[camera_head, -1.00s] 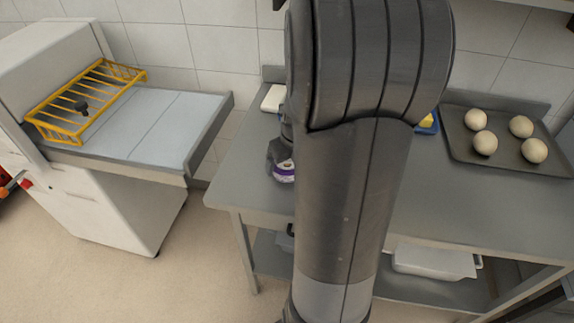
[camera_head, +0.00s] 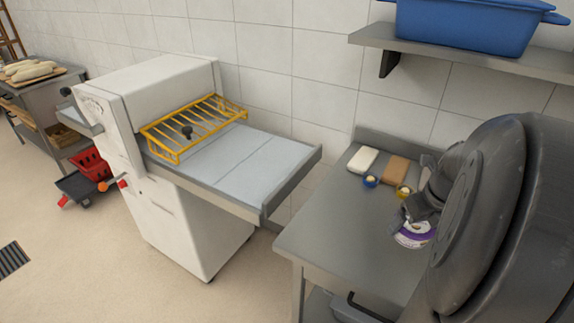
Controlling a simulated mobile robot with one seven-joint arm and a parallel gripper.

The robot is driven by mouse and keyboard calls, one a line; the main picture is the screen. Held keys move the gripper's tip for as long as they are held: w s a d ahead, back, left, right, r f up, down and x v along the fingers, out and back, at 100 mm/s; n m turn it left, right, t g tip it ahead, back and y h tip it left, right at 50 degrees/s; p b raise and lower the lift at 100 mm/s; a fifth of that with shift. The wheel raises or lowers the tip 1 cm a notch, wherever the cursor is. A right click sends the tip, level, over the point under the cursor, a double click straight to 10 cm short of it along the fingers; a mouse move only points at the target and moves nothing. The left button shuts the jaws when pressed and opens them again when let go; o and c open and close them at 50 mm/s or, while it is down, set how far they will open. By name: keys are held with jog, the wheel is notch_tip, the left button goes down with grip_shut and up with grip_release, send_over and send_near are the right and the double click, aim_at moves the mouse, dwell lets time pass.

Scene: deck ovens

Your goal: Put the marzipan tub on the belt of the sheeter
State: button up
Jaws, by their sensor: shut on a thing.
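The belt is bare in front of the guard.
On the steel table (camera_head: 325,240) a white block (camera_head: 362,160), a brown block (camera_head: 395,170), a small blue-rimmed bowl (camera_head: 370,181) and a yellow one (camera_head: 403,191) stand near the wall. A shelf (camera_head: 470,55) with a blue bin (camera_head: 470,22) hangs above. A gap separates table and sheeter.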

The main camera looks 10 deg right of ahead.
jog(key=w+a+r+n+y, duration=0.15)
jog(key=w+a, duration=0.25)
jog(key=w, duration=1)
jog(key=w+a+n, duration=0.3)
jog(key=w+a, duration=0.1)
jog(key=w, duration=0.9)
jog(key=shift+n, duration=0.85)
jog(key=w+a+f, duration=0.2)
jog(key=w+a, duration=0.3)
jog(key=a, duration=0.2)
jog(key=w+a+f, duration=0.3)
jog(key=w+a, duration=0.3)
jog(key=a, duration=0.1)
jog(key=w+a+f, duration=0.3)
jog(key=w+a, duration=0.2)
jog(key=a, duration=0.3)
jog(key=shift+w, duration=0.25)
jog(key=shift+w+a+f, duration=0.15)
jog(key=shift+a+f, duration=0.1)
jog(key=shift+a, duration=0.15)
jog(key=shift+f, duration=1.95)
